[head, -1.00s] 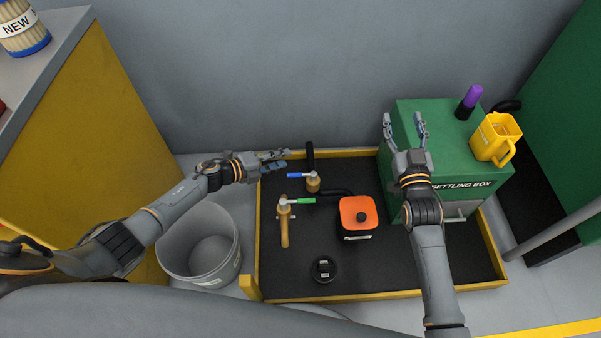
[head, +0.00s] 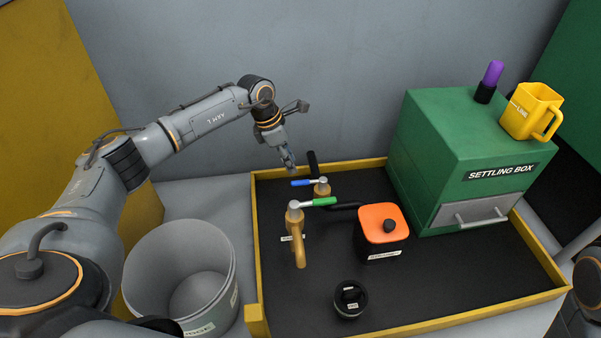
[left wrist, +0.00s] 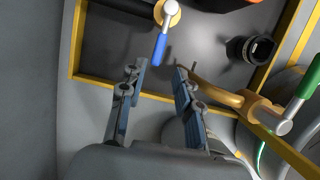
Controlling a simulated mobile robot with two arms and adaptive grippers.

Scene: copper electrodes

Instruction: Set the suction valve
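A brass valve with a blue lever (head: 302,182) stands at the back left of the black tray (head: 440,270). A brass tap with a green lever (head: 320,201) is in front of it. Labels do not tell me which one is the suction valve. My left gripper (head: 288,160) points down just above and left of the blue lever. In the left wrist view my left gripper (left wrist: 157,72) has its fingers apart with nothing held. The blue lever (left wrist: 160,50) shows between and ahead of the fingertips; I cannot tell whether they touch. My right gripper is out of view.
An orange-topped black container (head: 383,232) and a round black cap (head: 350,299) are in the tray. A green settling box (head: 430,150) carries a yellow jug (head: 532,110) and a purple-topped item (head: 490,80). A grey bucket (head: 150,260) stands left of the yellow-rimmed tray.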

